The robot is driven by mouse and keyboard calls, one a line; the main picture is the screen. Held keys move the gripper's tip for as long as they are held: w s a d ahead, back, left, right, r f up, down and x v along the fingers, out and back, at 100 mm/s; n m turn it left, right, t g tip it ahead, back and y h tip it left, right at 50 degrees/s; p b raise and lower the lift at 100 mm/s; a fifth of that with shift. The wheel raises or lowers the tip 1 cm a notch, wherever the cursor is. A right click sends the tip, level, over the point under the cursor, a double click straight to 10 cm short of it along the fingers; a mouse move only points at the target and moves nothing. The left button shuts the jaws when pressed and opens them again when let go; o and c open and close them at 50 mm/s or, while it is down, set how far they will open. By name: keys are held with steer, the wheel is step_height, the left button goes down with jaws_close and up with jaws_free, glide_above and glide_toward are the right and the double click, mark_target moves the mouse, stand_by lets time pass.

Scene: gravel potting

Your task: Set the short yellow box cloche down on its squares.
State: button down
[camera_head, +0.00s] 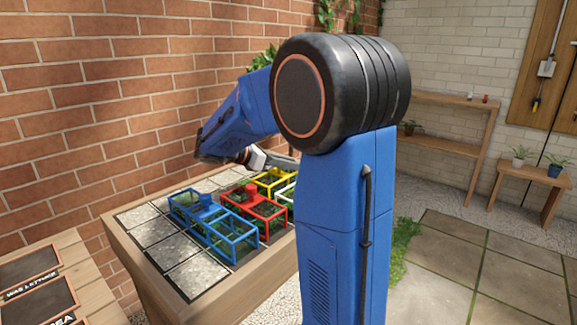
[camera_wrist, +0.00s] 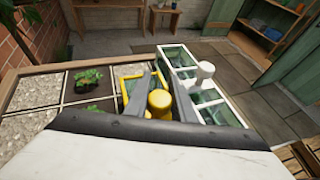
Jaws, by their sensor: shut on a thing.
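The yellow box cloche (camera_head: 265,182) is at the far end of the planting bed, partly hidden behind the red cloche and my arm. In the wrist view its yellow knob (camera_wrist: 158,101) sits between the two fingers of my gripper (camera_wrist: 160,86), which is shut on it. A yellow frame edge (camera_wrist: 127,88) shows left of the fingers. In the head view my gripper (camera_head: 272,159) is just above the yellow cloche. I cannot tell whether its lower edge touches the bed. The bed's squares (camera_wrist: 87,84) show left of the cloche, some with green plants.
A white cloche (camera_wrist: 178,57) with a white knob stands close right of the yellow one. A red cloche (camera_head: 256,207) and a blue cloche (camera_head: 215,232) stand nearer on the bed. Bare gravel squares (camera_head: 163,248) lie at the left. A brick wall (camera_head: 90,90) runs behind.

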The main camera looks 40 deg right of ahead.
steer(key=shift+f, duration=0.25)
steer(key=shift+f, duration=0.15)
steer(key=c, duration=1.5)
jaws_free()
steer(key=shift+a+r, duration=0.15)
steer(key=shift+r, duration=0.05)
step_height(320, 180, up, 4)
steer(key=r, duration=0.1)
glide_above(256, 178)
steer(key=shift+f, duration=0.25)
